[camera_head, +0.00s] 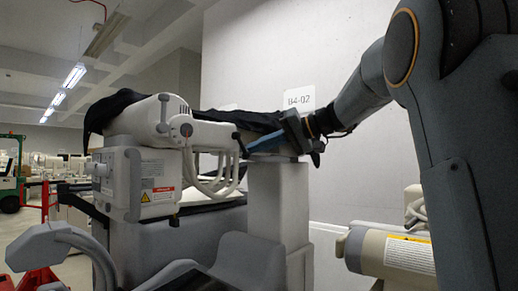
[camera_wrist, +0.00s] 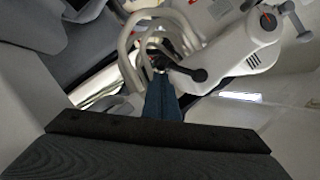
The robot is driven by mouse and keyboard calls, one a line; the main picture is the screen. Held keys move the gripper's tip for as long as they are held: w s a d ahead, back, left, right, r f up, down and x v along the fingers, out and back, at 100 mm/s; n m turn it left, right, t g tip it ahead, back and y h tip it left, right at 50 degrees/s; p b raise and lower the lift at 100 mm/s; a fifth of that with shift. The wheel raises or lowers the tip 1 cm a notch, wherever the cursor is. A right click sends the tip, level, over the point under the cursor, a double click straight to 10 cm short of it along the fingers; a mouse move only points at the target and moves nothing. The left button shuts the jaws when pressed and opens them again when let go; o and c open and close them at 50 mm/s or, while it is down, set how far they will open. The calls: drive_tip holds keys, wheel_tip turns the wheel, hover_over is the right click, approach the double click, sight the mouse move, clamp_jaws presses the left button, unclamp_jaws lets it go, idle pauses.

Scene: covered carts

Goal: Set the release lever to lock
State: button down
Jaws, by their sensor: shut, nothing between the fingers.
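The release lever is most likely the black handle (camera_wrist: 188,72) with a rounded end, in the wrist view beside the white arm-shaped housing. Its inner end lies near a dark pivot among curved white tubes. No lock marking is readable. My gripper (camera_wrist: 161,80) points at this pivot with its blue fingers together and nothing between them. The tips overlap the lever's inner end in the picture; I cannot tell whether they touch it. In the head view my gripper (camera_head: 249,147) reaches left to the right end of the white housing (camera_head: 155,118); the lever is not clear there.
A black cover (camera_head: 120,103) drapes over the cart's top. Curved white tubes (camera_head: 215,178) hang below the housing, close to my fingers. A pale upright block (camera_head: 278,205) stands just below my gripper. A cream cylinder (camera_head: 400,252) lies at the lower right. A pale wall (camera_head: 345,140) is behind.

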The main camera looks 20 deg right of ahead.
drive_tip(key=shift+s+a+f+m+y+b, duration=0.25)
drive_tip(key=shift+a+f+m+y+b, duration=0.25)
drive_tip(key=shift+m+b, duration=0.35)
drive_tip(key=shift+s+a+f+m+y+b, duration=0.3)
drive_tip(key=shift+f+m+y+b, duration=0.35)
drive_tip(key=shift+m, duration=0.3)
drive_tip(key=shift+s+a+f+m+y+b, duration=0.25)
drive_tip(key=shift+a+f+m+y+b, duration=0.2)
drive_tip(key=shift+m+b, duration=0.45)
drive_tip(key=shift+w+d, duration=0.15)
drive_tip(key=b, duration=0.1)
approach(248, 157)
drive_tip(key=d, duration=0.1)
drive_tip(key=w+d, duration=0.1)
drive_tip(key=d, duration=0.1)
drive_tip(key=shift+w+d+r, duration=0.3)
drive_tip(key=shift+w, duration=0.1)
drive_tip(key=shift+f, duration=0.1)
